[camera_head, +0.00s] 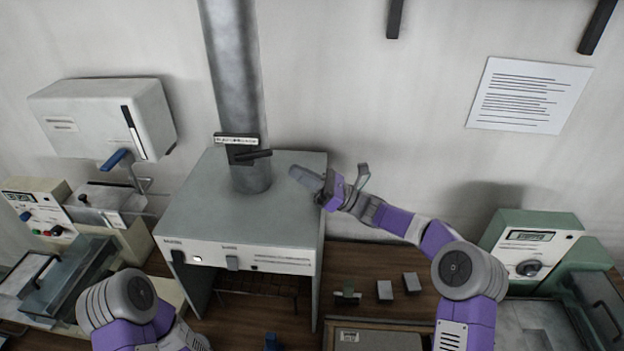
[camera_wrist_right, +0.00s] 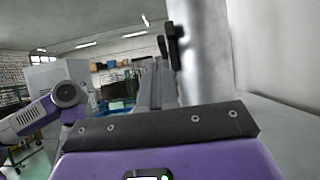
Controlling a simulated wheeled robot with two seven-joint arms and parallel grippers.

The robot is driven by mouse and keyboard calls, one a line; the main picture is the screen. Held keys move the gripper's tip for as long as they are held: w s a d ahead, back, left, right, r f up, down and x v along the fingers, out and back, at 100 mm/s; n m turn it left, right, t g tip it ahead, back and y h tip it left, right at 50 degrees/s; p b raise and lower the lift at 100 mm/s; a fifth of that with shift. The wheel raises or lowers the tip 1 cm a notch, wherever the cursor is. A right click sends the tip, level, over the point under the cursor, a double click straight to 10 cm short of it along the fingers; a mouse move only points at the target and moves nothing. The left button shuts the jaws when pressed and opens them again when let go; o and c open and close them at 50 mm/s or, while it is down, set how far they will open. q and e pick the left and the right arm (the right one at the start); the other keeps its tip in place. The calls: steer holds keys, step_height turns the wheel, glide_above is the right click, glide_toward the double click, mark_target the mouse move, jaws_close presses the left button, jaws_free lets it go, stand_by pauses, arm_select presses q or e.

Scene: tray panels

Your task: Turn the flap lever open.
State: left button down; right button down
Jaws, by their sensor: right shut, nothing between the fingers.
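The flap lever (camera_head: 253,155) is a black handle on the grey vertical duct, below a small white label (camera_head: 236,140). It points to the right in the head view and lies roughly level. My right gripper (camera_head: 294,171) is shut and empty, a short way to the right of the lever and apart from it. In the right wrist view the shut fingers (camera_wrist_right: 156,85) point toward the duct, and the dark lever (camera_wrist_right: 173,46) shows just beyond and above them. My left arm shows at the lower left, but its gripper is out of view.
The duct (camera_head: 234,75) rises from a grey hood box (camera_head: 190,215) against the wall. A white wall cabinet (camera_head: 85,110) hangs at the left. Small blocks (camera_head: 384,290) lie on the wooden bench. A green-grey device (camera_head: 530,240) stands at the right.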

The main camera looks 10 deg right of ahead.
mark_target(253, 155)
arm_select(q)
steer(key=shift+r, duration=0.35)
arm_select(e)
steer(key=shift+x, duration=2.3)
arm_select(q)
steer(key=shift+r+p, duration=0.1)
steer(key=shift+p, duration=0.25)
